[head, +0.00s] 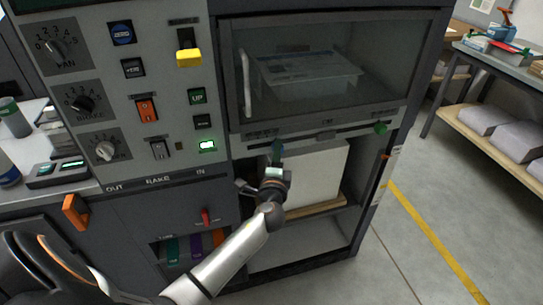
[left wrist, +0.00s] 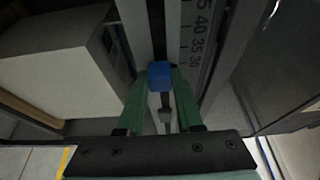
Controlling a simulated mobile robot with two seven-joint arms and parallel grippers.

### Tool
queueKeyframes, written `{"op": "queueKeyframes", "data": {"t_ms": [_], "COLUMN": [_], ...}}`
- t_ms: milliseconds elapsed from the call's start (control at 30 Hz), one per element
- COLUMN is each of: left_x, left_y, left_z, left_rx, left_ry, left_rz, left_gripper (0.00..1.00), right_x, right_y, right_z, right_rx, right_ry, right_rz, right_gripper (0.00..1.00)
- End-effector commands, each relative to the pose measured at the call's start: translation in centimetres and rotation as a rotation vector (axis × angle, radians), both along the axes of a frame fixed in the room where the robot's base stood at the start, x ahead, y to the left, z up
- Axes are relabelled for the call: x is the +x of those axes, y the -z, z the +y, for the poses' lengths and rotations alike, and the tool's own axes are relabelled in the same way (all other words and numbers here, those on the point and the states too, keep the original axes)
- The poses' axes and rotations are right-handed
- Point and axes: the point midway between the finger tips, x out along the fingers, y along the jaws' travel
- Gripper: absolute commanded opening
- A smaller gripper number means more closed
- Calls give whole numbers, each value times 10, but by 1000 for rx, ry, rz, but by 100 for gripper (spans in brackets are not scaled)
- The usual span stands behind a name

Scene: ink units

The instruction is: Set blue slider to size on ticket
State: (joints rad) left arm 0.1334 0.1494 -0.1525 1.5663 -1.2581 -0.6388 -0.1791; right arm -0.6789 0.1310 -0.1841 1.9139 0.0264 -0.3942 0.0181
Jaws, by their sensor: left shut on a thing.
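My left gripper (head: 277,158) reaches up to the slotted rail below the machine's glass window. In the left wrist view its two green fingers (left wrist: 160,88) are shut on the small blue slider (left wrist: 159,74), one on each side. The slider sits on the rail beside a printed scale (left wrist: 189,35), whose marks run 30, 35, 40 upward in the picture. It is close to the 30 end. The head view does not clearly show the slider, hidden at the fingers. I cannot make out a ticket with a readable size. My right gripper is not in view.
A pale block (head: 318,172) stands on the shelf under the rail, close to my gripper. A panel with dials and a yellow-handled lever (head: 188,57) is at left. Open floor lies at right.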

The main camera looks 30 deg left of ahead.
Motion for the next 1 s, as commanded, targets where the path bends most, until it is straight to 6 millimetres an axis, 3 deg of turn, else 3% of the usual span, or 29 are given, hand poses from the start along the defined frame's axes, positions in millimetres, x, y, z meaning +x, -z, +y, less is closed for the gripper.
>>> {"op": "queueKeyframes", "data": {"t_ms": [133,167,400,767,1000], "left_x": [1,2,1,-3,-37], "left_y": [-2,-2,-2,0,2], "left_z": [-4,-4,-3,-5,-22], "left_rx": [-1,-1,-1,0,-2], "left_ry": [14,15,11,10,12], "left_rz": [-4,-4,-3,-1,0], "left_gripper": [0,36,63,65,65], "right_x": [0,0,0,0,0], "right_y": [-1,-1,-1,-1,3], "right_z": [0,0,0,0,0], "right_rx": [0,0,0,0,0], "right_ry": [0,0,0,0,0], "right_rz": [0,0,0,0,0], "right_gripper": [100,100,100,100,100]}}
